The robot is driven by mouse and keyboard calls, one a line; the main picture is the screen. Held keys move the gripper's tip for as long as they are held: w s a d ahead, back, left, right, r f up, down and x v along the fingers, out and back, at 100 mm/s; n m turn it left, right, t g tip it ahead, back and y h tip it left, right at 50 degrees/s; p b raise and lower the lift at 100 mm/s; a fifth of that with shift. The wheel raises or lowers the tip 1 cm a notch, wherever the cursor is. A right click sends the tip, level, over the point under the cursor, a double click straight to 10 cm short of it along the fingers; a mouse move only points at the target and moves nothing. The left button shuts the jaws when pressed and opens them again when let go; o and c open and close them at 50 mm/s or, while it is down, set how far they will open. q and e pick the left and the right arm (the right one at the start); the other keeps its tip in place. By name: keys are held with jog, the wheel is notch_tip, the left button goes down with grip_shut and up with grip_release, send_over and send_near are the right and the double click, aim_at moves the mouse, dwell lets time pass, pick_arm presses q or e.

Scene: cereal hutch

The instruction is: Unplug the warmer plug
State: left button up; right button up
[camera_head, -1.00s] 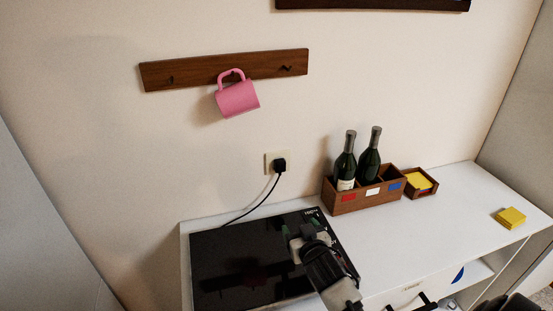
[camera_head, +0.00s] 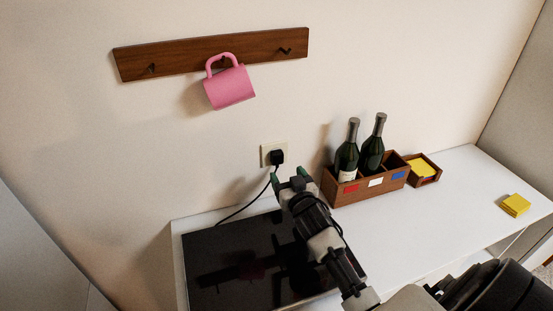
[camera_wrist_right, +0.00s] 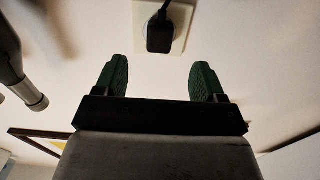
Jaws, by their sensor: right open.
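The black warmer plug (camera_head: 277,157) sits in the cream wall socket (camera_head: 266,148), with its cord (camera_head: 246,207) running down to the black warmer plate (camera_head: 222,262). My right gripper (camera_head: 288,176) is just below and in front of the plug, its green fingertips pointing toward the wall. In the right wrist view, the green fingers (camera_wrist_right: 158,80) are spread apart and empty. The plug (camera_wrist_right: 160,35) shows beyond them, roughly centred across the gap, and the socket plate (camera_wrist_right: 178,40) is behind it. The fingers do not appear to touch the plug. My left gripper is not in view.
A wooden box (camera_head: 347,190) with two bottles (camera_head: 347,155) stands right of the socket. A smaller box holds yellow notes (camera_head: 424,167); a yellow stack (camera_head: 516,205) lies farther right. A pink mug (camera_head: 231,88) hangs from a wooden rack (camera_head: 190,55) above.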

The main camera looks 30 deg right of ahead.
aim_at(278, 161)
jog(key=b+x, duration=0.2)
jog(key=x, duration=0.4)
jog(key=shift+w+d, duration=0.1)
jog(key=shift+w, duration=0.3)
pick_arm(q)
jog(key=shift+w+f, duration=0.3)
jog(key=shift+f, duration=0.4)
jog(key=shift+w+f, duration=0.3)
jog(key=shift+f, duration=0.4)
pick_arm(e)
jog(key=shift+w+d, duration=0.1)
jog(key=shift+w, duration=0.3)
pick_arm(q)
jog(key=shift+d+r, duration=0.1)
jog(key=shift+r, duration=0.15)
pick_arm(e)
jog(key=c, duration=1.3)
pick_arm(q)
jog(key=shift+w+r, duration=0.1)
pick_arm(e)
jog(key=shift+s, duration=0.1)
grip_shut()
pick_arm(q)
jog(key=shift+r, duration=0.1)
